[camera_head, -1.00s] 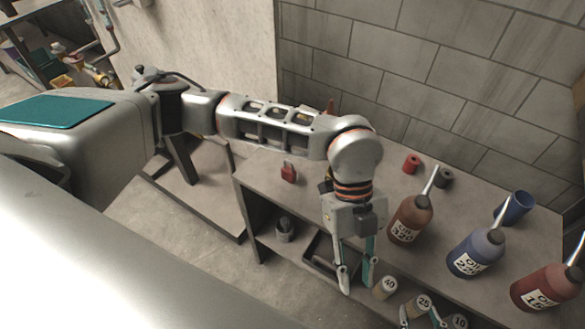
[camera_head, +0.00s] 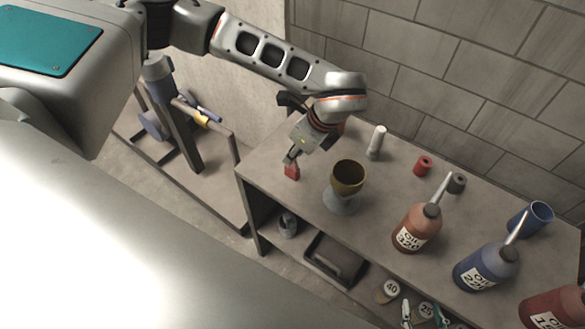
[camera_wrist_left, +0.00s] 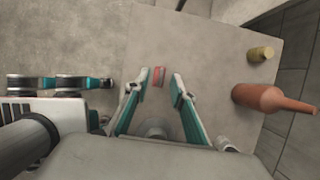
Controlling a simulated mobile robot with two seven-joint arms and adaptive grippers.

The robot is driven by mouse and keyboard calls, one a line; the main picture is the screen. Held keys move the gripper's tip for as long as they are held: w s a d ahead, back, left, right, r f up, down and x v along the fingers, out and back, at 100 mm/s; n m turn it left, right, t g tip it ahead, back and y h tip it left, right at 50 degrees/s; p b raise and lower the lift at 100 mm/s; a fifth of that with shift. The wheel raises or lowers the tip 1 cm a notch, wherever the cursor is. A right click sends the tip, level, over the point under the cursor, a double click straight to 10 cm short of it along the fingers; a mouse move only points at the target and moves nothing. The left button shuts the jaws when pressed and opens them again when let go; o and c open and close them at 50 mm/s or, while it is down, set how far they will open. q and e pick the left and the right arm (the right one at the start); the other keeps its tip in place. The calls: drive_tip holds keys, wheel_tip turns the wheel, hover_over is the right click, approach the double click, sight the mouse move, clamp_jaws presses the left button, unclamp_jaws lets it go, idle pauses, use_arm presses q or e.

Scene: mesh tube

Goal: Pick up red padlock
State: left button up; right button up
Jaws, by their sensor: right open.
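The small red padlock (camera_head: 292,171) lies on the bench top near its left end in the head view. My left gripper (camera_head: 291,157) points down just above it, its fingers partly hidden in the head view. In the left wrist view, the left gripper (camera_wrist_left: 160,84) is open, its teal-lined fingertips apart. The red padlock (camera_wrist_left: 158,76) shows between the tips with a gap on each side. My right gripper (camera_head: 424,314) is open at the bottom edge of the head view, away from the padlock, and partly cut off.
A brass-coloured cup on a grey foot (camera_head: 348,182) stands right of the left gripper. A white cylinder (camera_head: 377,141), a red spool (camera_head: 423,165) and several oil bottles (camera_head: 417,228) stand farther right. A reddish bottle (camera_wrist_left: 272,100) lies right in the wrist view. A tray (camera_head: 335,258) sits below.

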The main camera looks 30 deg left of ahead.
sight(292, 167)
use_arm(q)
drive_tip(key=shift+x, duration=1.45)
drive_tip(key=shift+w, duration=0.1)
clamp_jaws()
drive_tip(key=shift+r, duration=0.1)
